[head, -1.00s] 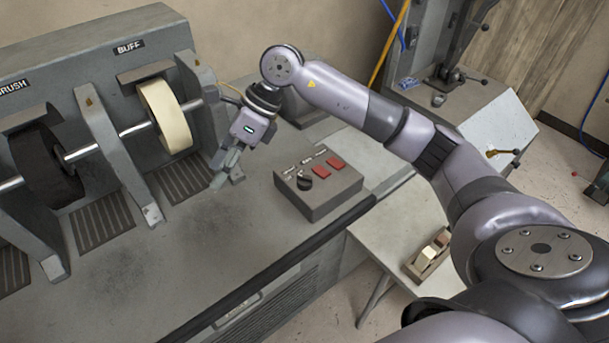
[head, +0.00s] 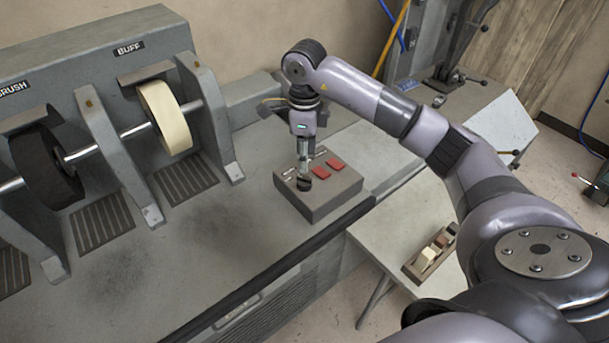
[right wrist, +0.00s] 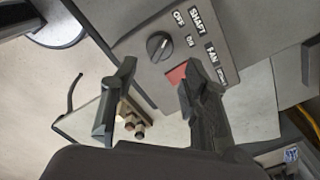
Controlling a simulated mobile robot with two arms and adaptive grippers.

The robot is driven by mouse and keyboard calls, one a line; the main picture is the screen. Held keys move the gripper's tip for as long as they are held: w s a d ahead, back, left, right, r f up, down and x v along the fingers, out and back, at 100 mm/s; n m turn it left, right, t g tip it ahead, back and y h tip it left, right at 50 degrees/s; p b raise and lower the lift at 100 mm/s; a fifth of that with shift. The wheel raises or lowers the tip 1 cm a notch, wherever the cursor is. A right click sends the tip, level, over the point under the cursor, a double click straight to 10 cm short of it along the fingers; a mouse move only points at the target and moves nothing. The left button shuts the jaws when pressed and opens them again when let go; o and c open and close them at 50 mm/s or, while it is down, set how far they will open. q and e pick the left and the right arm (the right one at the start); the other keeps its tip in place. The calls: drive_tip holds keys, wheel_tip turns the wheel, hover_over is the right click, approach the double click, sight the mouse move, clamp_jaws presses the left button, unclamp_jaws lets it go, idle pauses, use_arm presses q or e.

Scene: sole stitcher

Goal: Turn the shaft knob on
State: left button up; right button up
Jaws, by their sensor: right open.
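The shaft knob (right wrist: 159,46) is a round black knob on the grey control box (head: 325,206), beside the printed words OFF, ON and SHAFT. In the head view the knob (head: 304,184) is partly hidden by my right gripper (head: 304,164), which points down just above it. In the right wrist view my right gripper (right wrist: 157,78) is open and empty, and the knob lies just beyond the fingertips, apart from them. I cannot tell for certain which label the knob points to. My left gripper is not in view.
The buffing wheel (head: 164,115) and brush wheel (head: 46,165) stand to the left. A wooden tray (head: 430,256) with small blocks lies on the side table. The bench between wheels and box is clear.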

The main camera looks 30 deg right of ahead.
sight(304, 177)
wheel_tip(304, 177, down, 8)
drive_tip(key=shift+p, duration=0.5)
drive_tip(key=c, duration=0.9)
drive_tip(key=shift+o, duration=0.2)
